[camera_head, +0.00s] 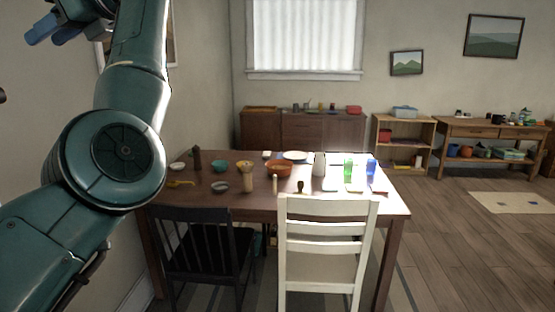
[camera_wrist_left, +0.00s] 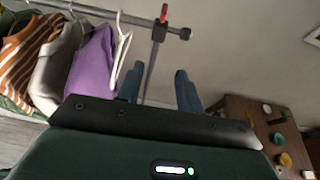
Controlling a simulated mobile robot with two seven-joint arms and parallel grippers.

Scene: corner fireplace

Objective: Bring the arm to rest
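My left arm rises along the left side of the head view, teal, with its elbow bent and its forearm pointing up. My left gripper (camera_head: 47,36) is high at the top left of that view, partly cut off by the frame edge. In the left wrist view the two blue-grey fingers of the gripper (camera_wrist_left: 158,72) stand apart with nothing held between them. The gripper is open and in free air, well away from the table. My right gripper is not in either view.
A dark wooden table (camera_head: 250,208) bears bowls, glasses and bottles. A black chair (camera_head: 205,248) and white chair (camera_head: 328,202) stand before it. In the left wrist view, a clothes rail (camera_wrist_left: 100,12) holds a purple garment (camera_wrist_left: 92,62) beyond the fingers. Floor is open at right.

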